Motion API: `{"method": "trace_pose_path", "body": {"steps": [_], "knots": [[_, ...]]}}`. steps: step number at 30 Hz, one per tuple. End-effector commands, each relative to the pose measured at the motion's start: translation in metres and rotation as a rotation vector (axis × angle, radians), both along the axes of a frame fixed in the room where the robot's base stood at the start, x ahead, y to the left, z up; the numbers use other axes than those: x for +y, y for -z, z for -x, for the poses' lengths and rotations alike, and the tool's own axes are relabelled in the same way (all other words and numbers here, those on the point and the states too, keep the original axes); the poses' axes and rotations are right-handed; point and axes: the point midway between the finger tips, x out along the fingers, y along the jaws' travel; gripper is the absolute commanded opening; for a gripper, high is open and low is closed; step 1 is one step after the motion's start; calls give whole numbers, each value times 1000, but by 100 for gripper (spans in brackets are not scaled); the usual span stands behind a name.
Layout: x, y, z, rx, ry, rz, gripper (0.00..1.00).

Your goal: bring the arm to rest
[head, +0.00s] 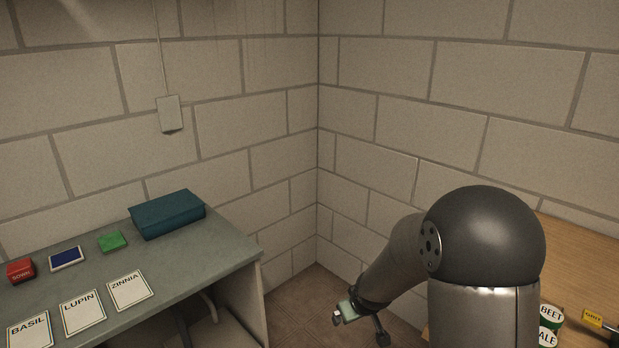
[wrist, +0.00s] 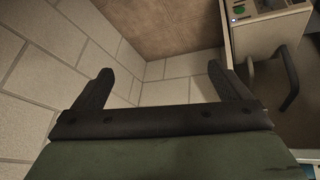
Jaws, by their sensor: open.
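My arm reaches down at the right of the head view, in the gap between the grey bench and the wooden bench. My gripper (wrist: 160,80) shows in the wrist view with its two dark fingers spread wide apart and nothing between them. Beyond the fingers are the block wall and a patch of brown floor. In the head view the gripper's end (head: 366,325) is low, over the floor, and partly hidden behind my arm.
The grey bench (head: 180,284) at left bears BASIL (head: 29,331), LUPIN (head: 83,312) and ZINNIA (head: 129,290) cards, a teal box (head: 167,214), a green block (head: 112,242), a blue-faced card (head: 66,258) and a red block (head: 20,270). A wooden bench (head: 575,255) with labelled cans (head: 551,318) is at right.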

Motion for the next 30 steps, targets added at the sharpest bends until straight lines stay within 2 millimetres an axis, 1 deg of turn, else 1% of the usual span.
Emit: {"method": "trace_pose_path", "body": {"steps": [1,2,3,5,6,8,9,10,12,15,18,20,23,30], "knots": [[-7,-48,23,31,41,7,96],[-10,-65,38,58,67,10,96],[-15,-87,59,95,102,10,96],[-20,-118,92,150,152,7,96],[-22,-138,115,188,184,4,96],[-24,-164,150,244,228,-6,96],[-25,-179,172,280,256,-16,96],[-25,-188,188,307,273,-23,96],[-25,-208,223,362,307,-39,96],[-22,-225,261,428,341,-62,96],[-20,-233,282,467,358,-75,96],[-20,-234,289,479,363,-80,96],[-19,-233,292,487,366,-81,96],[-19,-233,291,484,365,-80,96]]}}
